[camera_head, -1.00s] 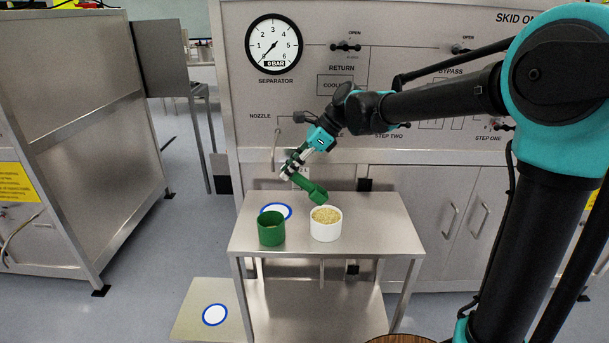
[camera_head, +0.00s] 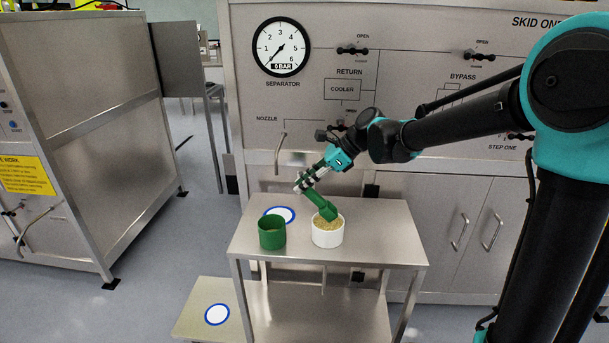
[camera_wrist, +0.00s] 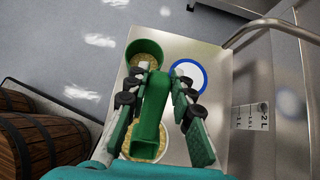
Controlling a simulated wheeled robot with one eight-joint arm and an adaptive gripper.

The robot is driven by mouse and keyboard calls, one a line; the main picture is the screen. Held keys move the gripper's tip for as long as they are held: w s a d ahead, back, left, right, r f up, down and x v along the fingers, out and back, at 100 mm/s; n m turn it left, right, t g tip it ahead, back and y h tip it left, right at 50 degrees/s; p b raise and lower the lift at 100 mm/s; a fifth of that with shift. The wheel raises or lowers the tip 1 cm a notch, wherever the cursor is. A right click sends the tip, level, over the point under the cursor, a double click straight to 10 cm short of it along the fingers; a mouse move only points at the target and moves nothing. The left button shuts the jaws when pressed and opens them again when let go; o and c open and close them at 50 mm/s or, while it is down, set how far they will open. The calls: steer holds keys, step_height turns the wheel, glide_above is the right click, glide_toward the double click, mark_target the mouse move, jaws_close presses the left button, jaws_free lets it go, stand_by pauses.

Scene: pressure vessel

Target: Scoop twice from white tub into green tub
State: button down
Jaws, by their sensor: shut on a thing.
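The white tub (camera_head: 328,238) stands on the steel table and holds yellowish grains. The green tub (camera_head: 272,234) stands to its left; in the wrist view the green tub (camera_wrist: 146,47) shows some grains inside. My gripper (camera_head: 302,183) is shut on the handle of a green scoop (camera_head: 322,205), which also shows between my fingers in the wrist view (camera_wrist: 150,115). The scoop tilts down to the right, its head at the grains inside the white tub's rim. The head's lower end is partly hidden, so its depth in the grains cannot be told.
The steel table (camera_head: 380,250) has free room right of the white tub. A blue-ringed white disc (camera_head: 280,214) lies behind the tubs. A skid panel with a gauge (camera_head: 281,47) and a bent nozzle pipe (camera_head: 280,152) stands behind.

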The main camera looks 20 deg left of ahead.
mark_target(317, 201)
steer(key=shift+f, duration=2.95)
steer(key=shift+r, duration=0.1)
